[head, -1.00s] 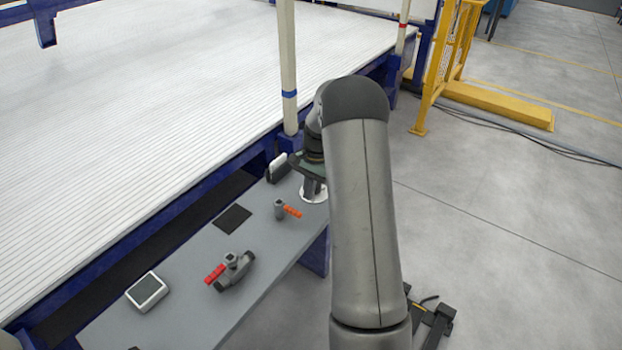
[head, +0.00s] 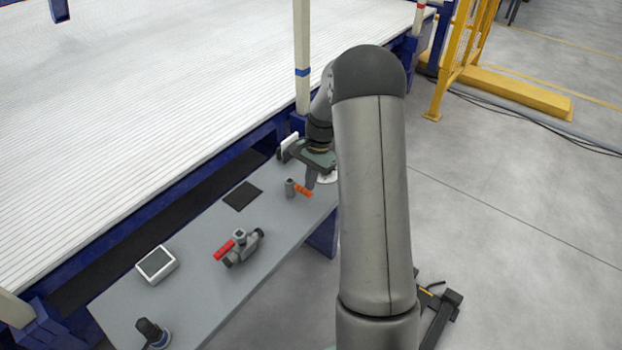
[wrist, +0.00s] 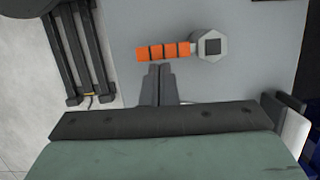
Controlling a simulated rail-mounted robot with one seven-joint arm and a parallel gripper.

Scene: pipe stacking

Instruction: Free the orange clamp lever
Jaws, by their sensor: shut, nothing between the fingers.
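The orange clamp lever (head: 303,191) is on the grey table (head: 205,235), joined to a small grey upright post (head: 290,187). In the wrist view the ribbed orange lever (wrist: 163,51) runs left from a grey hexagonal head (wrist: 209,45) with a dark square centre. My gripper (wrist: 159,68) is shut and empty, its fingertips just below the lever in that view. I cannot tell whether they touch it. In the head view my gripper (head: 310,184) hangs close beside the lever, partly beyond my arm.
A valve with a red handle (head: 223,249), a white-framed display (head: 156,264) and a black pad (head: 242,196) lie on the table. A pale post with a blue band (head: 302,72) rises behind. A dark knob-like object (head: 150,332) is at the near end.

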